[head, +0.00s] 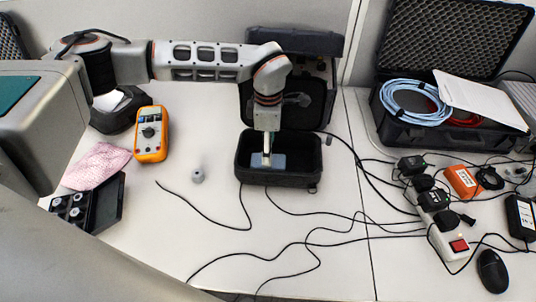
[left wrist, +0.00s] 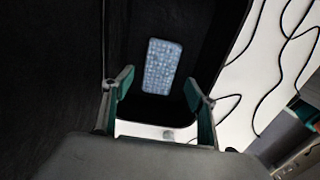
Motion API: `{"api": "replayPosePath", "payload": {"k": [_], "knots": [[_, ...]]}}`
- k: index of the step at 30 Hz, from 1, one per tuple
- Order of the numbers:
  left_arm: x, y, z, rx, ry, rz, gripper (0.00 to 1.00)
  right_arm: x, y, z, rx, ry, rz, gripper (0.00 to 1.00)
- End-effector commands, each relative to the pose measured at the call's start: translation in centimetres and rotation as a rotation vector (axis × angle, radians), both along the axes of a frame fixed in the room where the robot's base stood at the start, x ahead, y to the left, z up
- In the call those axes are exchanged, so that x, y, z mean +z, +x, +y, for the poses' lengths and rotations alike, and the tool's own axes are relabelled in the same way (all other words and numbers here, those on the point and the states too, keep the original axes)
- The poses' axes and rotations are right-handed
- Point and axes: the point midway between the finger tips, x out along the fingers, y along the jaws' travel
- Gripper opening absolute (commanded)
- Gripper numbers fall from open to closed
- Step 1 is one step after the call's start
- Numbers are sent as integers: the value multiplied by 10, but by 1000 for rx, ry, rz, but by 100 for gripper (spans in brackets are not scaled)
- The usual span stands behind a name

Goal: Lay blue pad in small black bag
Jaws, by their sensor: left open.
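The small black bag (head: 308,178) stands open in the middle of the table, its lid raised behind it. The blue pad (head: 278,161) is inside the bag. In the left wrist view the blue pad (left wrist: 162,66) shows a dotted surface against the bag's dark interior (left wrist: 125,30). My left gripper (head: 266,155) reaches down into the bag over the pad and partly covers it in the head view. Its two fingers (left wrist: 158,90) are spread apart, with no grip on the pad visible. My right gripper is not in view.
An orange multimeter (head: 151,134) and a small grey cylinder (head: 198,176) are left of the bag. Black cables (head: 300,243) run across the front. A large black case (head: 400,133), a power strip (head: 447,240) and a mouse (head: 492,271) are at right.

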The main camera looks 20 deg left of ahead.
Motion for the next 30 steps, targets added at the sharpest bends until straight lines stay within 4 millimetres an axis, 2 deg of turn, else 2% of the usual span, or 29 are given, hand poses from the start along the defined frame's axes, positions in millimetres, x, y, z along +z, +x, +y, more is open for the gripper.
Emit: {"api": "replayPosePath", "payload": {"k": [1, 6, 12, 17, 30], "knots": [[14, 1, 1, 1, 0, -5, 58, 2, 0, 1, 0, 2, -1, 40], [47, 1, 1, 1, 1, -5, 58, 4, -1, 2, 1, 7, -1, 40], [71, 0, 1, 1, 1, -1, 58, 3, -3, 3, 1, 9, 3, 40], [78, 0, 1, 1, 1, 0, 58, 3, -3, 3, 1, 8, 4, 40], [78, 0, 1, 1, 1, 1, 58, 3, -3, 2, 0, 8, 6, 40]]}}
